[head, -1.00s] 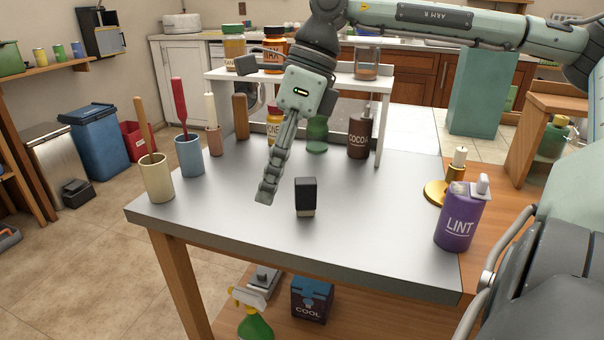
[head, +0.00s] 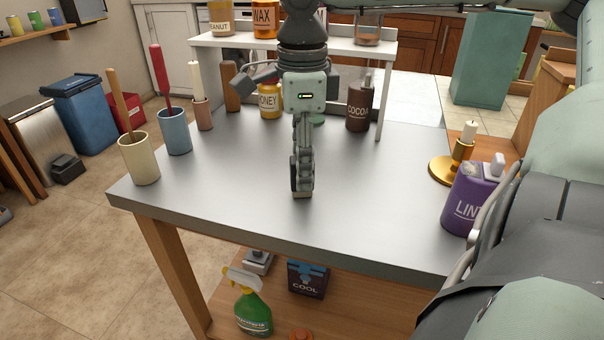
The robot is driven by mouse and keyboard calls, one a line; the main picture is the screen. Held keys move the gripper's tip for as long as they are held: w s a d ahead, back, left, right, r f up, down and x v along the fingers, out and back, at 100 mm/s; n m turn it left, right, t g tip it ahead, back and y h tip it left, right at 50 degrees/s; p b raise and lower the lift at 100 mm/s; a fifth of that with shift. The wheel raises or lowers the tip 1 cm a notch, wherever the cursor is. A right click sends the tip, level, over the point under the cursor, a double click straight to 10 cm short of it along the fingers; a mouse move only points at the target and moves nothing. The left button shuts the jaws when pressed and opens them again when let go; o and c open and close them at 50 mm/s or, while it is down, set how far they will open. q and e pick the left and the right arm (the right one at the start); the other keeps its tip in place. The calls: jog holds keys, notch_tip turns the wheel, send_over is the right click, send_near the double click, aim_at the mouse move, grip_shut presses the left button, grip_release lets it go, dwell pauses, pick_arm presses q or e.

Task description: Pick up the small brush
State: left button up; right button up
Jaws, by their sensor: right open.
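The small brush (head: 302,194) stands upright on the grey metal table (head: 220,190). It has a black body and a pale bristle end at the bottom; now only its lower edge and a dark sliver show. My right gripper (head: 303,180) points down right at the brush and hides most of it. Its fingers are open but seen edge-on, so I cannot tell whether they touch the brush or straddle it. My left gripper is not in view.
Cream (head: 140,160) and blue (head: 174,132) cups with long-handled tools stand at the table's left. A purple LINT bottle (head: 466,205) and brass candlestick (head: 450,165) are at the right. A white shelf (head: 390,62) with jars stands behind. The front table area is clear.

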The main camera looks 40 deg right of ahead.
jog(key=shift+f, duration=0.1)
jog(key=c, duration=1)
notch_tip(320, 180, up, 10)
jog(key=shift+r, duration=0.1)
